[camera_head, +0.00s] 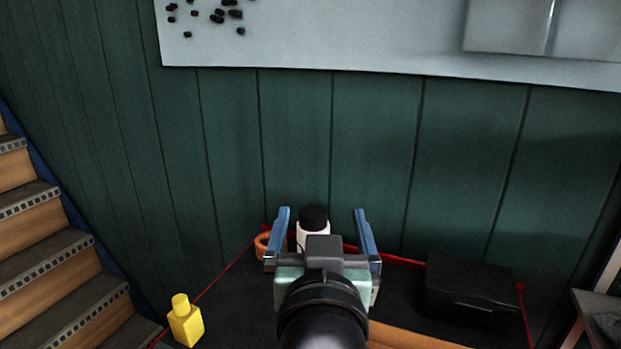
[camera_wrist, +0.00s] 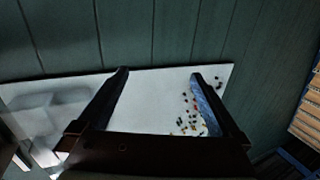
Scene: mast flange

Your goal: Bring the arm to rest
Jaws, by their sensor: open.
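My gripper (camera_head: 321,228) is at the lower middle of the head view, raised in front of the green plank wall. Its two blue fingers stand wide apart with nothing seen held between them. Behind it, partly hidden by the gripper, is a white bottle with a black cap (camera_head: 314,217); it looks farther off than the fingers. In the wrist view the gripper's dark fingers (camera_wrist: 160,82) are spread, and the wall and a white board show between them.
A yellow bottle (camera_head: 185,322) stands at lower left, an orange ring-shaped item (camera_head: 261,245) left of the gripper, a black case (camera_head: 471,291) at right. A staircase (camera_head: 45,235) rises at left. The white board (camera_head: 350,45) carries small dark bits.

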